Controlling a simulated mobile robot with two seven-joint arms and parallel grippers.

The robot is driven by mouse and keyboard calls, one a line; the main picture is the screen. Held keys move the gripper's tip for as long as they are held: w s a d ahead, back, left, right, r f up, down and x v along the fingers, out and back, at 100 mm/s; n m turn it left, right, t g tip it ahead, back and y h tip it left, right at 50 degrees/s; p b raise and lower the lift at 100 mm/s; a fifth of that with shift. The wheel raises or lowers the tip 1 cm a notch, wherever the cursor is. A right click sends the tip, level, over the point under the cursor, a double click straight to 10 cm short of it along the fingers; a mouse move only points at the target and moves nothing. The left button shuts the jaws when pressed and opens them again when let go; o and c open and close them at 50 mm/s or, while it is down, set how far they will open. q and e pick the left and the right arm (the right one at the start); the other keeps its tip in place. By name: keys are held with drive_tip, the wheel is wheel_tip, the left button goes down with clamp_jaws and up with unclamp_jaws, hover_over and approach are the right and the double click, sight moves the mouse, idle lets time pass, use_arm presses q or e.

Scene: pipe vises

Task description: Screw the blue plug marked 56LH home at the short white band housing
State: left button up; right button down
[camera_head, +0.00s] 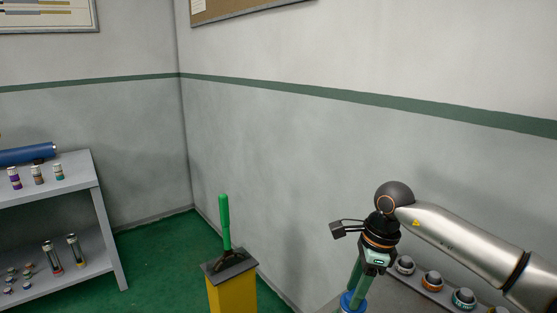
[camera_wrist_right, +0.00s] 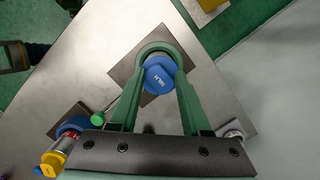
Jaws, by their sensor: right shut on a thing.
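The blue plug (camera_wrist_right: 159,79) carries the mark 56LH on its face, seen end-on in the right wrist view. My right gripper (camera_wrist_right: 158,66) has its green fingers shut around it. In the head view the right gripper (camera_head: 357,282) points down at the lower edge, with the blue plug (camera_head: 351,302) at its fingertips. A dark square plate lies beneath the plug in the wrist view. Whatever is directly under the plug is hidden, so I cannot tell whether it touches a housing. I cannot make out which housing has the short white band. My left gripper is not in view.
A yellow pedestal (camera_head: 232,293) with a green lever (camera_head: 225,222) stands left of my right arm. Ringed parts (camera_head: 432,281) line the bench at right. A grey shelf (camera_head: 82,170) holds small cylinders. A blue-and-yellow fitting (camera_wrist_right: 62,147) sits lower left in the wrist view.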

drive_tip(key=n, duration=0.4)
drive_tip(key=shift+n+g, duration=0.4)
drive_tip(key=n+g, duration=0.1)
drive_tip(key=n, duration=0.4)
drive_tip(key=shift+f+h, duration=0.1)
drive_tip(key=shift+h, duration=0.3)
drive_tip(key=shift+c, duration=2.2)
unclamp_jaws()
drive_tip(key=shift+r+p, duration=0.95)
drive_tip(key=shift+r, duration=0.3)
drive_tip(key=shift+f, duration=0.1)
